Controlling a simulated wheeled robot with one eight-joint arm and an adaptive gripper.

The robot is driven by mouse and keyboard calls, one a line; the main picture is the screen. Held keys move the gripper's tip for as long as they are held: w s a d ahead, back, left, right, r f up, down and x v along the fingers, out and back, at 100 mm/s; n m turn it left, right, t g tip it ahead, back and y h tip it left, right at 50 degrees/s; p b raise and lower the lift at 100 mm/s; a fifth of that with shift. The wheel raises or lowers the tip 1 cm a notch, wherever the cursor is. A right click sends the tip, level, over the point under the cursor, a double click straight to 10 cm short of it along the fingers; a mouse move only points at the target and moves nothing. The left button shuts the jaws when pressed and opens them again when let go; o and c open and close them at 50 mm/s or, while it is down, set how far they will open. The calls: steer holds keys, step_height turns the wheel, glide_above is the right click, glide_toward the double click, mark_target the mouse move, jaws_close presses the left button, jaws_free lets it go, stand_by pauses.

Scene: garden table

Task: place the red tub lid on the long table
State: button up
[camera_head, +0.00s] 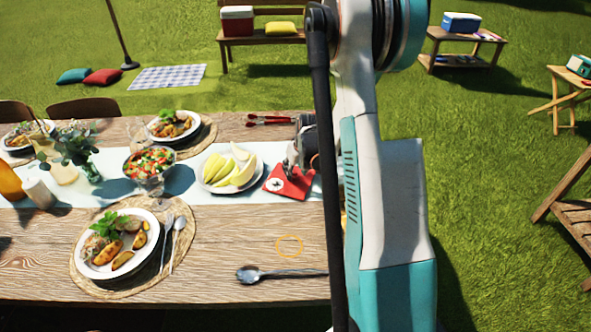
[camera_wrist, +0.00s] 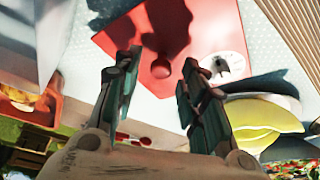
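The red tub lid (camera_head: 287,187) is a flat red square with a white round emblem. It lies on the pale runner of the long table (camera_head: 225,240), beside the melon plate. It also shows in the wrist view (camera_wrist: 205,32), with a darker red patch across it that looks like a shadow. My gripper (camera_head: 301,150) is at the lid's far side in the head view, partly hidden by my arm. In the wrist view my gripper (camera_wrist: 162,65) has its fingers apart with the lid beyond them. I see nothing clamped between them, and cannot tell if they touch the lid.
A plate of melon slices (camera_head: 230,168) stands just left of the lid. Red-handled utensils (camera_head: 269,120) lie behind it. A spoon (camera_head: 250,274) and a thin orange ring (camera_head: 289,246) are on the bare wood in front. A food plate (camera_head: 117,245) stands front left.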

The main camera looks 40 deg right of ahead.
steer(key=p+v, duration=0.3)
steer(key=v, duration=0.8)
steer(key=shift+r+p, duration=0.35)
steer(key=shift+s+d, duration=0.1)
steer(key=shift+s, duration=0.1)
